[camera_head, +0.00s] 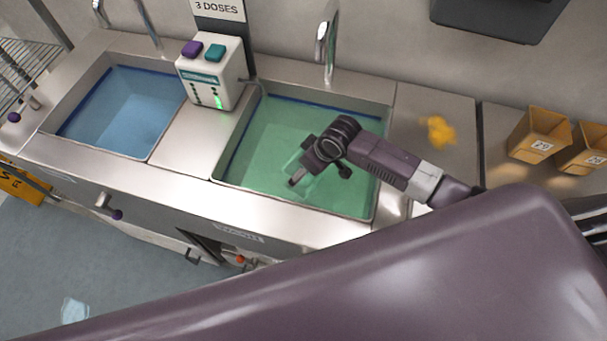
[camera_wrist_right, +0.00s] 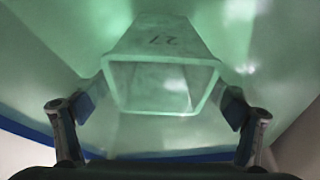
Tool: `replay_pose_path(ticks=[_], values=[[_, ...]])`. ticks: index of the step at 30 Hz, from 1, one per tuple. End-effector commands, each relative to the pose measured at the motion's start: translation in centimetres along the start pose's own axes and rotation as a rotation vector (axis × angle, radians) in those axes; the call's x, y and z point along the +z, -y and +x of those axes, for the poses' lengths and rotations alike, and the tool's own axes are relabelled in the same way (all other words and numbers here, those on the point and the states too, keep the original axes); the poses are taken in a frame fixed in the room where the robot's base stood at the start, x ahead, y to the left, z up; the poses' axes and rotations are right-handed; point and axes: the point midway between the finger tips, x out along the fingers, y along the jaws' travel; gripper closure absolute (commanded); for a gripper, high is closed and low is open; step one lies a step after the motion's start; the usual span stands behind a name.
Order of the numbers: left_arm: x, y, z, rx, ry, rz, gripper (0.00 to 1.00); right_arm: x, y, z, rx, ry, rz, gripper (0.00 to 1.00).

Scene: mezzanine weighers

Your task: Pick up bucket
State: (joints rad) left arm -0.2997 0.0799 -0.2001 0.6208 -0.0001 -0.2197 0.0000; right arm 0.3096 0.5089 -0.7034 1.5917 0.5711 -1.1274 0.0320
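The bucket (camera_wrist_right: 165,42) is a tapered, open container marked "27", tinted green in the right wrist view, with its open end facing the camera. In the head view its pale outline shows faintly under the green water of the right sink (camera_head: 243,183), mostly hidden by my right gripper. My right gripper (camera_head: 318,177) reaches down into this sink. In the right wrist view its fingers (camera_wrist_right: 162,108) are spread wide, one on each side of the bucket's rim. They are very close to its sides; I cannot tell whether they touch. My left gripper is not in view.
A left sink (camera_head: 70,148) holds blue water. A white dispenser (camera_head: 212,75) stands between the sinks, and a faucet (camera_head: 326,45) rises behind the right one.

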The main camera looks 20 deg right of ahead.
Motion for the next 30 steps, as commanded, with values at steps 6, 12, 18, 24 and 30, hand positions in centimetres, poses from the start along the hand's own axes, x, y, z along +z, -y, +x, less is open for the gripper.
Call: replay_pose_path(ticks=[6, 12, 18, 24, 30], values=[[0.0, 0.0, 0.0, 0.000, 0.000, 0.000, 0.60, 0.0, 0.0, 0.0, 0.000, 0.000, 0.000, 0.38], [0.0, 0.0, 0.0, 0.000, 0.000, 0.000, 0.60, 0.0, 0.0, 0.0, 0.000, 0.000, 0.000, 0.60], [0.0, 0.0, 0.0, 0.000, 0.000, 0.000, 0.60, -0.1, -0.1, -0.1, 0.001, -0.003, 0.000, 0.74], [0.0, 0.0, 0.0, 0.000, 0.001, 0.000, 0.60, -0.3, -0.1, -0.4, 0.001, -0.003, 0.000, 0.74], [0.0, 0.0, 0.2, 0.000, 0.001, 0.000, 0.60, -1.1, -0.1, -2.1, 0.001, -0.007, -0.001, 0.74]])
